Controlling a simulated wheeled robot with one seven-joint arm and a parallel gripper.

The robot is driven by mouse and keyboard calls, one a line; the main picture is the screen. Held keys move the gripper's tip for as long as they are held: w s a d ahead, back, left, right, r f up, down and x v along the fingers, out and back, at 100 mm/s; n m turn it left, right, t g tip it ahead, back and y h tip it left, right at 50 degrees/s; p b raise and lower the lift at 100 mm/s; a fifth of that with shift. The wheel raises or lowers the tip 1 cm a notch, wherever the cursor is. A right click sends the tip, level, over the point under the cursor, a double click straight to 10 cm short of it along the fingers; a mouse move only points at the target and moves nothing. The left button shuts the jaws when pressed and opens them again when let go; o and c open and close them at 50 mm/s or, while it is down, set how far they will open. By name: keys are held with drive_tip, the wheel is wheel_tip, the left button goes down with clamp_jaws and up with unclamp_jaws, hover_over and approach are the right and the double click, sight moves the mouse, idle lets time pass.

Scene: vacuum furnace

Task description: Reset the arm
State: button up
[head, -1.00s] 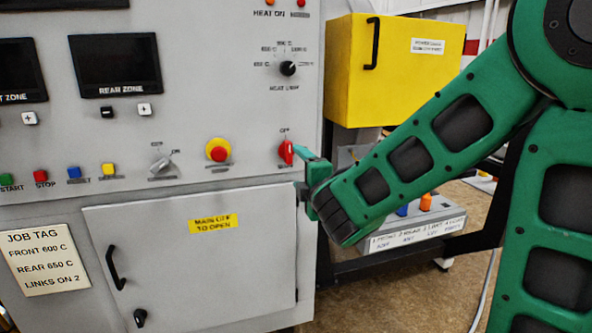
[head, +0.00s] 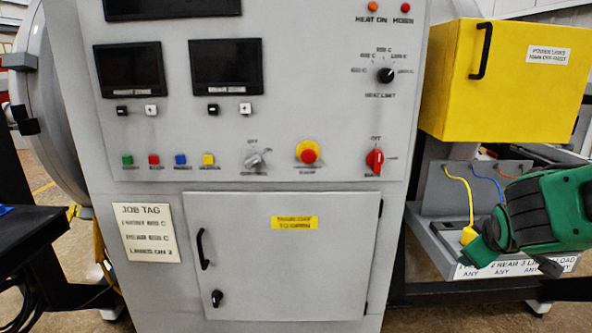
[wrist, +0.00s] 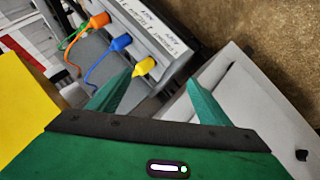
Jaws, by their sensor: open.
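My green gripper (head: 478,252) is low at the right in the head view, in front of the link panel beside the grey cabinet. In the wrist view my gripper (wrist: 165,82) has its two green fingers apart with nothing held between them. A yellow plug (wrist: 145,66) shows just beyond the fingers; in the head view the yellow plug (head: 469,235) shows right by the gripper. I cannot tell whether they touch. The red rotary switch (head: 375,161) on the cabinet is clear of my gripper.
The control cabinet (head: 150,280) has a shut lower door (head: 290,265), an emergency button (head: 307,152) and a job tag (head: 147,233). A yellow box (head: 500,90) is above the link panel. Blue (wrist: 121,43) and orange (wrist: 98,21) plugs have cables. A dark table (head: 30,235) is left.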

drive_tip(key=s+f+m+g+y, duration=0.1)
drive_tip(key=s+m+g, duration=0.2)
drive_tip(key=s, duration=0.5)
drive_tip(key=s+a+f+m+g+y, duration=0.1)
drive_tip(key=s+m+g+y, duration=0.1)
drive_tip(key=s, duration=0.7)
drive_tip(key=s+f+m+g+y, duration=0.2)
drive_tip(key=s+m, duration=0.4)
drive_tip(key=s, duration=0.3)
drive_tip(key=shift+s+a+g, duration=0.2)
drive_tip(key=shift+a+g, duration=0.2)
drive_tip(key=shift+g, duration=0.5)
